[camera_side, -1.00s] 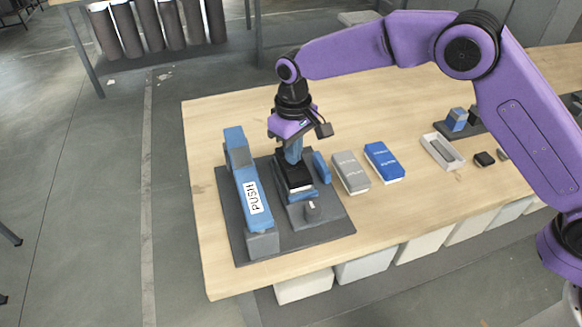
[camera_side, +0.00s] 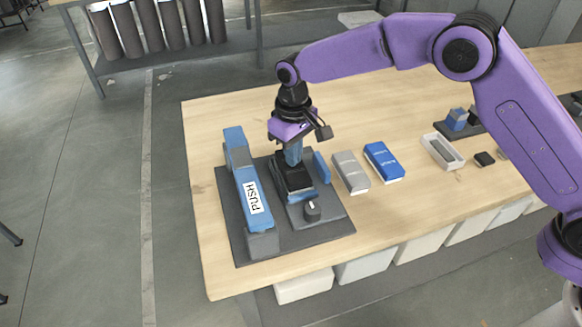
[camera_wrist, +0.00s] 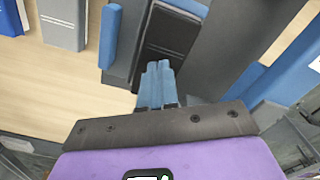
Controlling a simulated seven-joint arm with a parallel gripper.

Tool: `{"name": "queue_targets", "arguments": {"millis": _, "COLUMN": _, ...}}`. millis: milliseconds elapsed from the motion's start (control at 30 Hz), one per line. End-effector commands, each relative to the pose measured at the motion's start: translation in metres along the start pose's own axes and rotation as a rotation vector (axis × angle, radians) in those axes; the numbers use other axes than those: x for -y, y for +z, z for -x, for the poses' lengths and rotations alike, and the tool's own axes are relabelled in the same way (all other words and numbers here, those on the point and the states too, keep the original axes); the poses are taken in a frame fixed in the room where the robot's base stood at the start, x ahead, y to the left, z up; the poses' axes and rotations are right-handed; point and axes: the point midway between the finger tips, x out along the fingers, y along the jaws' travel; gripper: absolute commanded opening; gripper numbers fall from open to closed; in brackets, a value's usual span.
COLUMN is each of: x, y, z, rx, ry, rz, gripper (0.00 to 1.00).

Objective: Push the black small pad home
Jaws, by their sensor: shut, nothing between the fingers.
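The black small pad (camera_side: 292,178) sits in a holder on the dark grey base plate (camera_side: 325,224), with its top low and no pale side showing. My gripper (camera_side: 294,161) is shut and empty, pointing down with its blue fingertips at the pad's far part. In the wrist view the shut fingertips (camera_wrist: 158,67) overlap the near end of the black pad (camera_wrist: 169,36), whose top has thin pale lines. Whether they press on it is hard to tell.
A blue bar marked PUSH (camera_side: 253,195) stands left of the pad on the same plate. A small dark knob (camera_side: 312,211) is in front of the holder, and a blue upright piece (camera_side: 321,167) is to its right. Grey (camera_side: 351,172) and blue (camera_side: 384,161) boxes lie farther right.

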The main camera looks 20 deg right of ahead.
Motion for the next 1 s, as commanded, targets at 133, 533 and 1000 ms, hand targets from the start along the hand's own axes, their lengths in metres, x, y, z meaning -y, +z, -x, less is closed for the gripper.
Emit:
{"name": "queue_targets", "arguments": {"millis": 133, "x": 0.000, "y": 0.000, "z": 0.000, "rx": 0.000, "ry": 0.000, "rz": 0.000, "gripper": 0.00}}
{"name": "queue_targets", "arguments": {"millis": 533, "x": 0.000, "y": -0.001, "z": 0.015, "rx": -0.003, "ry": 0.000, "rz": 0.000, "gripper": 0.00}}
{"name": "queue_targets", "arguments": {"millis": 1000, "x": 0.000, "y": -0.001, "z": 0.051, "rx": -0.003, "ry": 0.000, "rz": 0.000, "gripper": 0.00}}
